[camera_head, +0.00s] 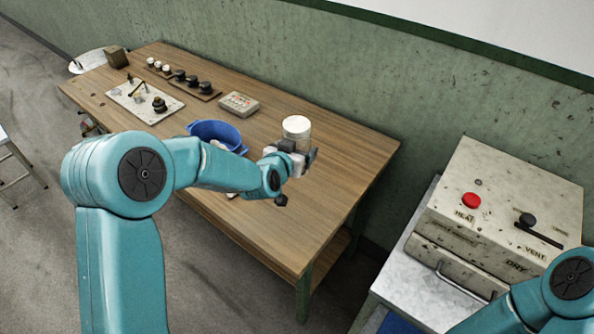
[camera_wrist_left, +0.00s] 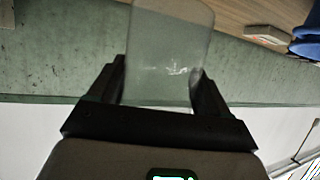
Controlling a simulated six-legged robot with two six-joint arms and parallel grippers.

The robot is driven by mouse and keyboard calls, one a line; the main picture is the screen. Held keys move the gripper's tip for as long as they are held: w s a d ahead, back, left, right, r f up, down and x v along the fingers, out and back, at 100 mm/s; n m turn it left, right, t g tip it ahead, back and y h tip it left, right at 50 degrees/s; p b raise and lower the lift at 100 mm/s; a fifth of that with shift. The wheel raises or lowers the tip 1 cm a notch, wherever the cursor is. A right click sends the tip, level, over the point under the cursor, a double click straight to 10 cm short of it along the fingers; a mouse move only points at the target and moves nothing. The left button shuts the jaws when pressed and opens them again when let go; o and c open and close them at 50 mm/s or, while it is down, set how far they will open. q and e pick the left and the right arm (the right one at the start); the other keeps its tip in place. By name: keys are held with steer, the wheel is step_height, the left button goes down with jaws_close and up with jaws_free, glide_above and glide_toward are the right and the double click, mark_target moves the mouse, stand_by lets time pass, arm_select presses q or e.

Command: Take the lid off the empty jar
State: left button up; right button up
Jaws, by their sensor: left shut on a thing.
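A small jar (camera_head: 297,138) with clear, pale walls and a whitish top stands upright at my left gripper, over the right part of the wooden table. The whitish top (camera_head: 297,124) looks like a lid, but I cannot tell for sure. My left gripper (camera_head: 292,158) is shut on the jar's body. In the left wrist view the see-through jar (camera_wrist_left: 170,50) sits between the two dark fingers (camera_wrist_left: 158,88), and no contents show through it. Whether the jar touches the table is unclear. My right gripper is out of view; only part of that arm shows at lower right.
A blue basin (camera_head: 218,134) stands left of my left gripper. A small labelled box (camera_head: 239,104), a rack of dark-topped jars (camera_head: 193,83) and a pale board (camera_head: 140,103) lie farther back on the table (camera_head: 345,165). A machine (camera_head: 500,215) with a red button stands at right.

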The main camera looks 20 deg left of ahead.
mark_target(296, 123)
arm_select(q)
step_height(296, 123, up, 10)
steer(key=shift+r+p, duration=0.2)
steer(key=shift+p, duration=0.4)
steer(key=o, duration=0.4)
steer(key=shift+f, duration=0.1)
steer(key=c, duration=0.7)
steer(key=shift+a, duration=0.15)
steer(key=shift+c, duration=0.2)
steer(key=s+f+n+y, duration=0.1)
steer(key=s+f, duration=0.9)
steer(key=s, duration=0.1)
steer(key=shift+a+f, duration=0.15)
steer(key=shift+f, duration=0.15)
